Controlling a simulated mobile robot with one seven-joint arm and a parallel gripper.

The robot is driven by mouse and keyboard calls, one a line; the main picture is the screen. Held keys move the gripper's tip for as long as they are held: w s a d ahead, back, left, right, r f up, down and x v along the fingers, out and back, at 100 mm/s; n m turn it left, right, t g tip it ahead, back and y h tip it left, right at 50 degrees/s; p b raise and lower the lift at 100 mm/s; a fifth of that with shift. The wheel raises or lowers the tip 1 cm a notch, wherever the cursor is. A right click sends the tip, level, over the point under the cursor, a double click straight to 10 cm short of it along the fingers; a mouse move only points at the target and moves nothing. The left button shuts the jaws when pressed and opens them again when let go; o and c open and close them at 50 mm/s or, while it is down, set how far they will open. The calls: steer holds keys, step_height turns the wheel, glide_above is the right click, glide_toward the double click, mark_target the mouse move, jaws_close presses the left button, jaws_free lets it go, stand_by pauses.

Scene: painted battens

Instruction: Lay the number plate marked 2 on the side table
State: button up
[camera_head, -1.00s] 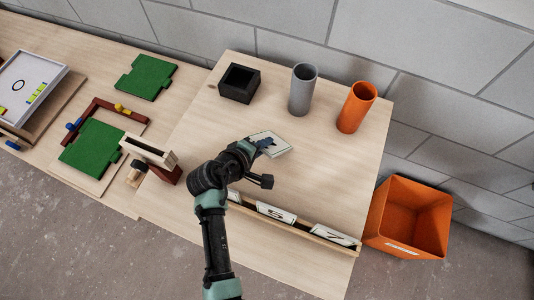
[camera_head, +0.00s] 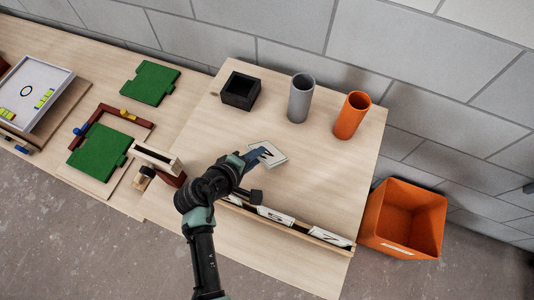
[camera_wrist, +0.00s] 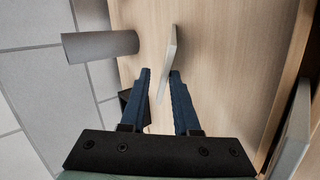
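The number plate (camera_head: 277,152) is a thin white tile over the middle of the side table (camera_head: 330,190). Its dark mark looks like a 2 turned sideways, partly covered by my gripper. My gripper (camera_head: 255,157) is at its left side in the head view. In the wrist view the plate (camera_wrist: 169,50) shows edge-on between the blue fingertips (camera_wrist: 159,74). The fingers stand apart. A gap shows between the plate and the left finger; the plate is close to the right finger, and I cannot tell if they touch. Whether the plate rests fully on the table is unclear.
A rack (camera_head: 319,234) with plates, including 5 and 7, runs along the table's front edge. A black box (camera_head: 240,91), grey cylinder (camera_head: 300,99) and orange cylinder (camera_head: 351,116) stand at the back. An orange bin (camera_head: 403,218) is at the right. The table's right part is clear.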

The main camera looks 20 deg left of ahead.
steer(key=p+v, duration=0.1)
steer(key=v, duration=0.2)
step_height(320, 180, up, 8)
steer(key=s+p, duration=0.2)
steer(key=p, duration=0.6)
steer(key=shift+a, duration=0.35)
steer(key=shift+s, duration=0.1)
